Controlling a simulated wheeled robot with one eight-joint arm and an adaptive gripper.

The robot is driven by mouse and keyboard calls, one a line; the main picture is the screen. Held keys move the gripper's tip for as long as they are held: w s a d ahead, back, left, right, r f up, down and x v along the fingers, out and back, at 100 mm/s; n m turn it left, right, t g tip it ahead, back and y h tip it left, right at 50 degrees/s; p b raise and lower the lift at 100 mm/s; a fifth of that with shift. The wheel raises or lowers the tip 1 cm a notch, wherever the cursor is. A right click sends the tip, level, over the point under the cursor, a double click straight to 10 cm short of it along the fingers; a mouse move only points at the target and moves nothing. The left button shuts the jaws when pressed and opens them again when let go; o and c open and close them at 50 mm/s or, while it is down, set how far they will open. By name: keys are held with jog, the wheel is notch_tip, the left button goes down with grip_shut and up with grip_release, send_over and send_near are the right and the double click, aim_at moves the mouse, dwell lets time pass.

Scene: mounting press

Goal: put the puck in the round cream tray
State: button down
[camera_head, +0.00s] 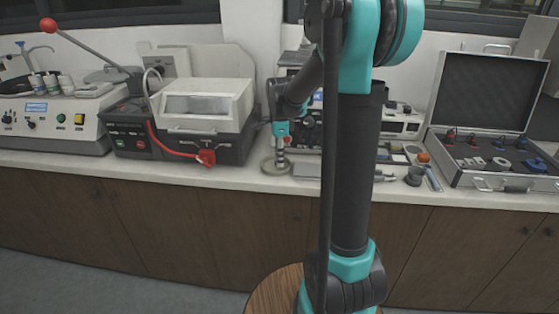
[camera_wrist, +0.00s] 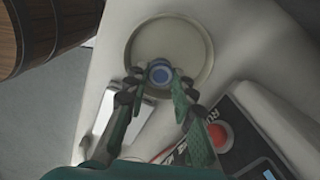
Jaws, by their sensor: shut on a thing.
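The puck (camera_wrist: 159,72) is a small round piece with a blue top. My gripper (camera_wrist: 157,78) is shut on it, with one finger at each side. In the wrist view they are over the lower part of the round cream tray (camera_wrist: 185,45). I cannot tell whether the puck touches the tray floor. In the head view the tray (camera_head: 270,167) lies on the counter, and my gripper (camera_head: 281,148) points down just above it. The puck is too small to make out in that view.
A black and white press with a red handle (camera_head: 206,157) stands left of the tray. A flat silver plate (camera_head: 307,170) lies to its right. A red button (camera_wrist: 220,135) shows in the wrist view.

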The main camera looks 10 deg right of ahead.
jog(key=shift+f, duration=0.7)
jog(key=shift+f, duration=0.1)
jog(key=c, duration=1.6)
grip_release()
jog(key=shift+o, duration=0.2)
notch_tip(320, 180, up, 12)
jog(key=s+d+f+n+t, duration=0.3)
jog(key=s+f+n+t, duration=0.1)
jog(key=s+f+n, duration=1.4)
jog(key=s, duration=0.4)
jog(key=shift+n, duration=0.3)
jog(key=shift+d, duration=0.1)
